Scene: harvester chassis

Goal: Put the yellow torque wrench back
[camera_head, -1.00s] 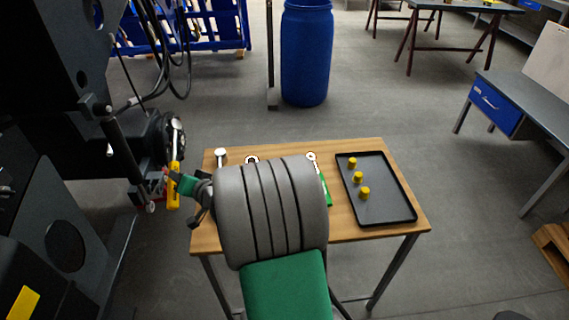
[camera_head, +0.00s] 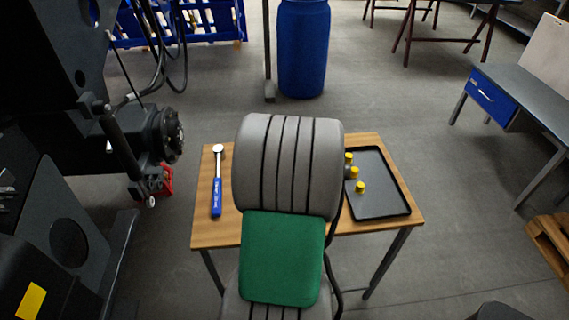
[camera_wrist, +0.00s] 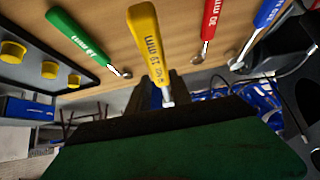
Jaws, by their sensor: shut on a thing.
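The yellow torque wrench (camera_wrist: 145,42) shows in the middle of the wrist view, with its handle over the wooden table. My gripper (camera_wrist: 163,92) is shut on its metal shaft, between the dark fingers. I cannot tell whether the wrench touches the tabletop. A green wrench (camera_wrist: 82,40) lies to its left, and a red wrench (camera_wrist: 209,22) and a blue wrench (camera_wrist: 262,24) lie to its right. In the head view the blue wrench (camera_head: 216,190) lies at the table's left; my arm hides my gripper and the other wrenches.
The wooden table (camera_head: 203,222) carries a black tray (camera_head: 384,213) at its right, with yellow caps (camera_head: 354,172) on its left side. A dark machine with a round hub (camera_head: 171,135) stands left of the table. A blue barrel (camera_head: 303,50) stands behind.

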